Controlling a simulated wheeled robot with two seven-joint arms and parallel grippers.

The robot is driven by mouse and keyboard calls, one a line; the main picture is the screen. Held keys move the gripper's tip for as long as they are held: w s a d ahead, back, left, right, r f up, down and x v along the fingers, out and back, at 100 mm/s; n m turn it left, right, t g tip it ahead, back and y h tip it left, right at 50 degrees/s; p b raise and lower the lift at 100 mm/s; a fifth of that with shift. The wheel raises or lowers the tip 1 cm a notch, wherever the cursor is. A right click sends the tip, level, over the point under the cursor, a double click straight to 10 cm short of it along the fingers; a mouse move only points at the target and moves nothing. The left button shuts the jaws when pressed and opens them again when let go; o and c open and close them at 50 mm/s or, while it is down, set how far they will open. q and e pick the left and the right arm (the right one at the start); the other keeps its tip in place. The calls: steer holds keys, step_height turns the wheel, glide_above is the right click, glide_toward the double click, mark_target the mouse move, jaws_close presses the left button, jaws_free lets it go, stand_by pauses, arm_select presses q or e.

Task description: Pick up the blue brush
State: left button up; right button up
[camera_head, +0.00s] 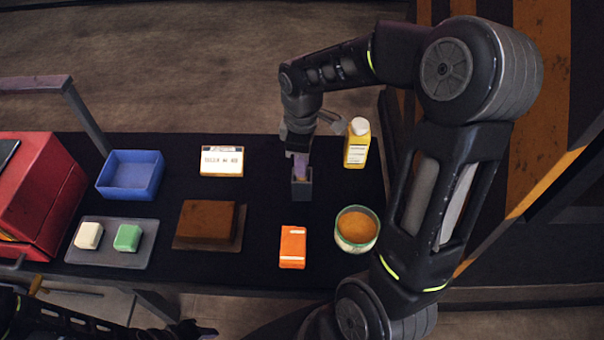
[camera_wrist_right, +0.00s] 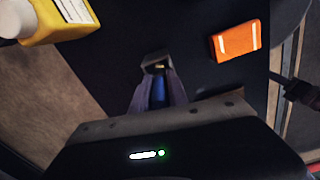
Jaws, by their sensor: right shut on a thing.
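My right gripper (camera_head: 301,170) points down over a small dark holder (camera_head: 301,188) on the black table. The right wrist view shows its two purplish fingers (camera_wrist_right: 158,88) closed on a blue brush (camera_wrist_right: 157,95). The holder (camera_wrist_right: 152,60) shows just beyond the fingertips in that view. I cannot tell how much of the brush is still inside the holder. In the head view the brush is mostly hidden by the gripper. My left gripper (camera_head: 195,330) is at the bottom left edge, dark and partly cut off.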

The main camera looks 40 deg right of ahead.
jaws_close()
arm_select(q)
steer(key=shift+r+p, duration=0.3)
steer(key=shift+r, duration=0.05)
arm_select(e)
step_height(320, 180, up, 10)
stand_by(0.7)
